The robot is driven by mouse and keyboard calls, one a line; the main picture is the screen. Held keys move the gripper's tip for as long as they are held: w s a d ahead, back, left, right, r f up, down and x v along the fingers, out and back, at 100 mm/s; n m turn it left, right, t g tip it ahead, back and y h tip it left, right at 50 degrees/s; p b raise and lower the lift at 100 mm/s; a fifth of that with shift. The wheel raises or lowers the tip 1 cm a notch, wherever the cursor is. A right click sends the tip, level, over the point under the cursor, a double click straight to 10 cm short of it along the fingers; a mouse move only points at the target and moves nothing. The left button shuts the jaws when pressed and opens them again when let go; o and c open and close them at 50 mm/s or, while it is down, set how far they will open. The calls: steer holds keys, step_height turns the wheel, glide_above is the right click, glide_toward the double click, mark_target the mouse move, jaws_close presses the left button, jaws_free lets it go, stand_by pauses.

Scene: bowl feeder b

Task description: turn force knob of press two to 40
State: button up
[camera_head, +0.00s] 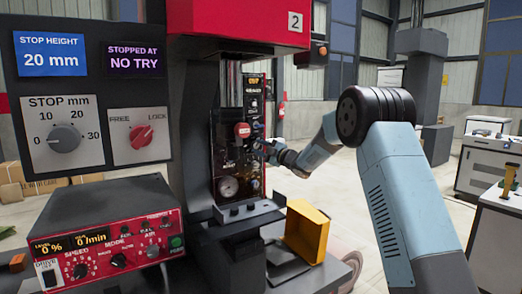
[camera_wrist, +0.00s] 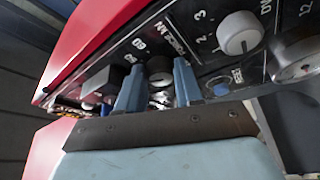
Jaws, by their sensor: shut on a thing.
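Press two (camera_head: 240,45), red on top with a "2" plate, stands in the middle of the head view. Its dark control panel (camera_head: 221,160) faces my arm. In the wrist view the lettering "FORCE kN" and scale numbers that look like 60 and 80 lie beside a dark round force knob (camera_wrist: 159,68). My gripper (camera_wrist: 158,86) has one blue finger on each side of this knob and is shut on it. The knob's pointer and setting cannot be read. In the head view my gripper (camera_head: 277,152) is at the panel's right edge, and the knob is hidden there.
In the wrist view a white knob (camera_wrist: 239,33) and a round gauge (camera_wrist: 297,62) sit right of the fingers. In the head view a yellow bin (camera_head: 307,232) stands below my arm. A red control box (camera_head: 105,245) and a display board (camera_head: 90,95) stand at left.

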steer(key=n+g, duration=0.1)
steer(key=n, duration=0.2)
steer(key=shift+d+r+h, duration=0.1)
steer(key=shift+r+h, duration=0.05)
steer(key=shift+h, duration=0.15)
steer(key=shift+n+g+h, duration=0.3)
steer(key=shift+n, duration=0.7)
steer(key=o, duration=1)
steer(key=shift+o, duration=0.2)
steer(key=shift+s+d, duration=0.2)
steer(key=shift+d, duration=0.1)
steer(key=v, duration=1.2)
steer(key=shift+s+d, duration=0.2)
steer(key=shift+d, duration=0.2)
